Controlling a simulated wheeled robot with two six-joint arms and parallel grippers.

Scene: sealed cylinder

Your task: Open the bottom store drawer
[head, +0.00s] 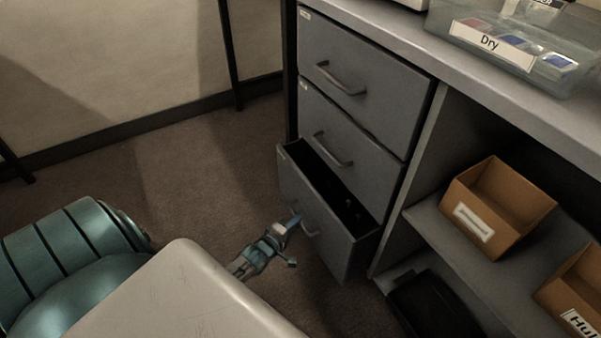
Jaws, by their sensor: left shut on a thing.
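The bottom store drawer (318,212) is grey and is pulled partly out of the cabinet, at the centre right of the head view. Its dark inside shows, with small dark items that I cannot make out. My left gripper (292,225) is at the drawer's front, shut on its curved handle (309,226). The middle drawer (350,140) and the top drawer (365,75) above it are closed. My right gripper is not in view.
A clear bin labelled "Dry" (510,50) stands on the counter (540,110). Cardboard boxes (505,205) sit on the shelf to the right, with a black object (432,305) below. Carpeted floor (190,165) left of the drawer is clear.

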